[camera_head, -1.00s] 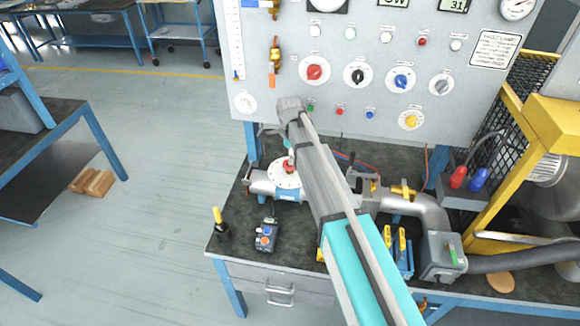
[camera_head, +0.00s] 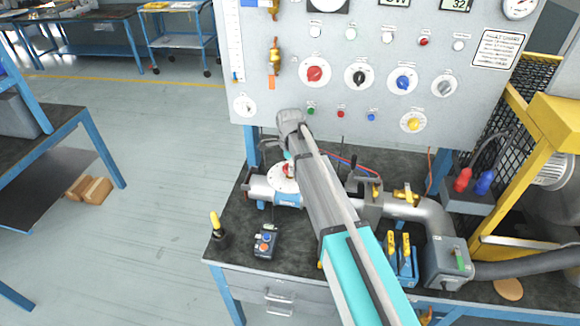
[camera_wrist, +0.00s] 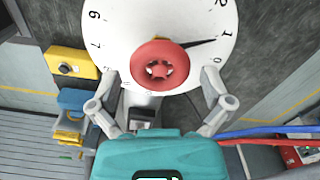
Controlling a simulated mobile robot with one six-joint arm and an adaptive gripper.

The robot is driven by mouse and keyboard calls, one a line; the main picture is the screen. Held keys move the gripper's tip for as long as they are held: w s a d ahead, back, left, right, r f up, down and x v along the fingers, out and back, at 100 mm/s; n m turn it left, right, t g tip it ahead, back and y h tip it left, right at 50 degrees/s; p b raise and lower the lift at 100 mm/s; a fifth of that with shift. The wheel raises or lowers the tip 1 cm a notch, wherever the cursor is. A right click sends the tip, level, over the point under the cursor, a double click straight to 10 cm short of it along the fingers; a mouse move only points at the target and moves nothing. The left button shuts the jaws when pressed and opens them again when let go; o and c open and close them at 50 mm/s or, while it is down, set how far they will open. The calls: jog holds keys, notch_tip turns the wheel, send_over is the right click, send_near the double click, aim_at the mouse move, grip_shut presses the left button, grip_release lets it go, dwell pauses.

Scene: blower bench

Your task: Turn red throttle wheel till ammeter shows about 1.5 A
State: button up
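The red throttle wheel (camera_wrist: 160,68) sits at the middle of a white numbered dial (camera_wrist: 120,20) in the wrist view. A dark pointer on the dial points right, near the 1 and 2. My gripper (camera_wrist: 160,85) is open, one finger on each side of the wheel, with visible gaps. In the head view the wheel (camera_head: 288,170) and dial (camera_head: 283,180) show on the bench valve, partly hidden by my arm. The panel's meters are cut off at the top; I cannot tell which is the ammeter or read 1.5 A.
The upright panel (camera_head: 270,95) behind my arm carries several coloured knobs. A pendant box (camera_head: 265,242) and a yellow-handled tool (camera_head: 217,228) stand on the bench left of my arm. Pipework (camera_head: 425,215) and a yellow frame (camera_head: 555,125) are at the right.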

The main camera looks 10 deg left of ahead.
jog(key=c, duration=0.8)
jog(key=shift+c, duration=0.2)
jog(key=shift+n, duration=0.3)
jog(key=n, duration=1.6)
jog(key=shift+n, duration=0.4)
jog(key=n, duration=0.5)
jog(key=shift+n, duration=0.3)
